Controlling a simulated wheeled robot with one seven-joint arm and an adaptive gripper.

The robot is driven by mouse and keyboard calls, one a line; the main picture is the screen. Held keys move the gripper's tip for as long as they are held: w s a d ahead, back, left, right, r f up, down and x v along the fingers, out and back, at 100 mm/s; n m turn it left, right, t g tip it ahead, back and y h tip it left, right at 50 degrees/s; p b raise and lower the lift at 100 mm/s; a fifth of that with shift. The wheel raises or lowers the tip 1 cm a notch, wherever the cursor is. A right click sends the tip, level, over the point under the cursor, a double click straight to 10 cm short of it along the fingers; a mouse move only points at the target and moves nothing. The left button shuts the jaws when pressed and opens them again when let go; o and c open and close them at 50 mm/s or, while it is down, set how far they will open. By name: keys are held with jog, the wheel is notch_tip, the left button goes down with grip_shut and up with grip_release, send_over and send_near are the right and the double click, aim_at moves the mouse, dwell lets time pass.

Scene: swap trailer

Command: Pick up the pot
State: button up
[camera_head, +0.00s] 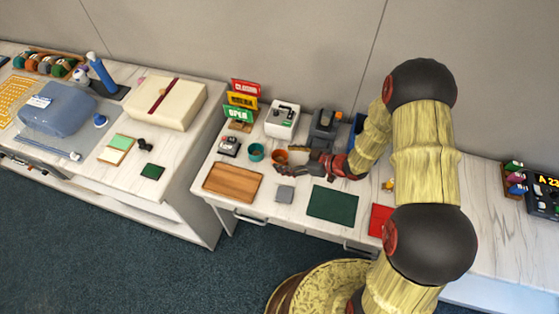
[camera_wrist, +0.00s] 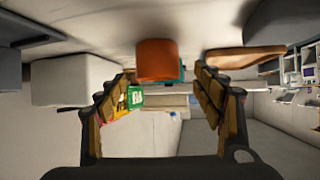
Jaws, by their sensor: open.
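A small orange pot (camera_head: 279,157) stands on the white counter, just left of my gripper. In the wrist view the orange pot (camera_wrist: 157,58) appears upside down, near the top of the picture and ahead of the gap between my fingers. A teal pot (camera_head: 256,151) stands to its left; in the wrist view it is mostly hidden behind the orange one. My gripper (camera_head: 297,164) is low over the counter, open and empty, its fingers (camera_wrist: 164,82) pointing toward the orange pot. I cannot tell the exact distance between them.
A wooden board (camera_head: 232,182), a grey square (camera_head: 285,194) and a dark green mat (camera_head: 333,204) lie in front. A white box-like machine (camera_head: 283,119) and a dark machine (camera_head: 324,127) stand behind. Stacked signs (camera_head: 240,104) rise at the back left.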

aim_at(280, 160)
jog(key=b+x, duration=0.1)
jog(key=x, duration=0.3)
jog(key=shift+w+d+f, duration=0.1)
jog(key=shift+f, duration=0.1)
jog(key=shift+c, duration=1.2)
jog(key=c, duration=1)
